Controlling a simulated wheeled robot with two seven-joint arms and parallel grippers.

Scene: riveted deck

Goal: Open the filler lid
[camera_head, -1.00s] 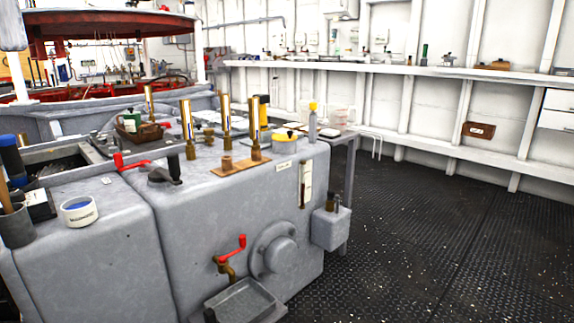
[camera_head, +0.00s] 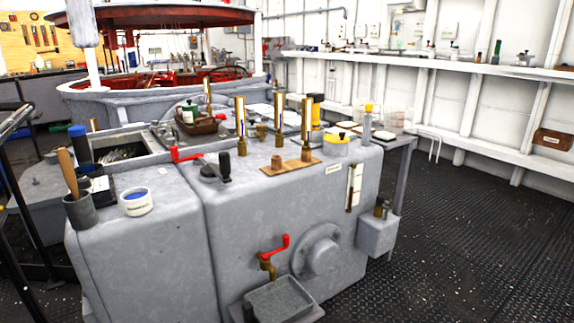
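A grey metal machine casing (camera_head: 290,215) with rounded edges stands in front of me. On its top a dark grey fitting with an upright black knob (camera_head: 224,166) lies flat; I cannot tell for sure whether it is the filler lid. A white round container with a yellow top (camera_head: 335,147) stands near the casing's right back edge, beside a small label plate. A red-handled lever (camera_head: 187,154) sits left of the black knob. Neither of my grippers shows in the view.
Brass cylinders (camera_head: 307,120) stand upright on the casing top. A white tub (camera_head: 136,202) and a grey cup with a wooden handle (camera_head: 80,210) sit at left. A red-handled tap (camera_head: 273,252) is above a tray (camera_head: 280,297). Dark floor (camera_head: 455,240) is clear at right.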

